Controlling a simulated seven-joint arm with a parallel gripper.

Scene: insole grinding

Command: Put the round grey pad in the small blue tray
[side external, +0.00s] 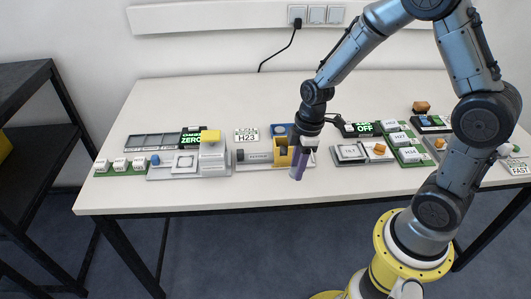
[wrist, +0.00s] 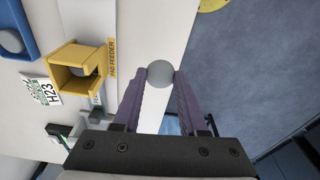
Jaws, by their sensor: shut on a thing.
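A round grey pad (wrist: 159,75) sits between the purple fingertips of my gripper (wrist: 160,78) in the wrist view. My gripper is shut on it. In the side view my gripper (side external: 297,176) is low near the front of the table, just right of the yellow feeder (side external: 281,157), and hides the pad. The small blue tray (wrist: 33,52) is at the upper left of the wrist view, with a grey round shape in it. In the side view the blue tray (side external: 291,127) is behind the feeder, partly hidden by my arm.
The yellow feeder also shows in the wrist view (wrist: 62,77), with a grey round thing inside. The H23 card (side external: 246,135) lies left of the blue tray. A white block with a yellow top (side external: 211,150) stands farther left. The back of the table is clear.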

